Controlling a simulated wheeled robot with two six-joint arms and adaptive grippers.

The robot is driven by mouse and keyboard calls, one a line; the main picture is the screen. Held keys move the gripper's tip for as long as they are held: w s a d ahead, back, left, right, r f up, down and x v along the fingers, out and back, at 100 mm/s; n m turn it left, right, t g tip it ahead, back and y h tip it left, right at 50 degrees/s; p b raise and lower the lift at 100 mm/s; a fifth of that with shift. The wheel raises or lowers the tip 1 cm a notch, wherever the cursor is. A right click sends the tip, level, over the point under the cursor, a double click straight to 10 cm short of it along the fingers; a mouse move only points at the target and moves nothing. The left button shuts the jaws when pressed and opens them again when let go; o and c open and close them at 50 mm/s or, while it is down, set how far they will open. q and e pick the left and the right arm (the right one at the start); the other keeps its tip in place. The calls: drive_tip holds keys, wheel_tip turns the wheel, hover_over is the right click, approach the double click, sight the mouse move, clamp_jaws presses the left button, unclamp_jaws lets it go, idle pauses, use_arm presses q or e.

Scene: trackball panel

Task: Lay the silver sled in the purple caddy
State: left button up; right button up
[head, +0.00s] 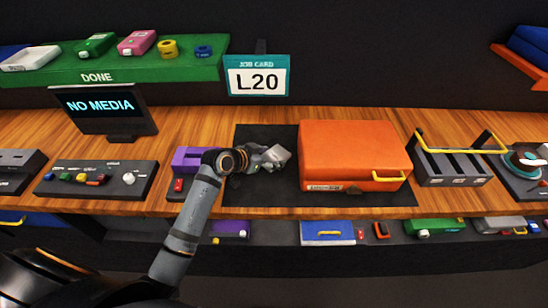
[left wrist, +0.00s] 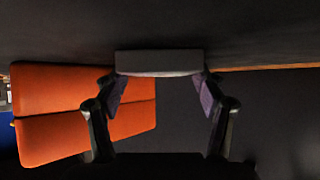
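A silver-grey block, which looks like the silver sled (head: 281,155), is at my left gripper (head: 268,157) above the dark mat. In the left wrist view the sled (left wrist: 160,63) spans the space between both fingertips, and the gripper (left wrist: 160,85) appears shut on it. A purple unit (head: 184,158), which seems to be the purple caddy, sits on the bench left of the mat. My left wrist covers its right part, so its inside cannot be made out. The gripper is to the right of it. My right gripper is not in view.
A large orange case (head: 352,150) stands right of the gripper. A grey rack with a yellow handle (head: 450,165) is farther right. A button panel (head: 95,180) and a "NO MEDIA" screen (head: 103,108) are left. The job card (head: 257,76) reads L20. The mat (head: 262,192) has free room in front.

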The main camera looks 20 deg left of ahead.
sight(270, 159)
use_arm(q)
drive_tip(key=c, duration=0.9)
drive_tip(key=shift+o, duration=0.2)
wheel_tip(270, 159, up, 10)
drive_tip(key=shift+b, duration=0.45)
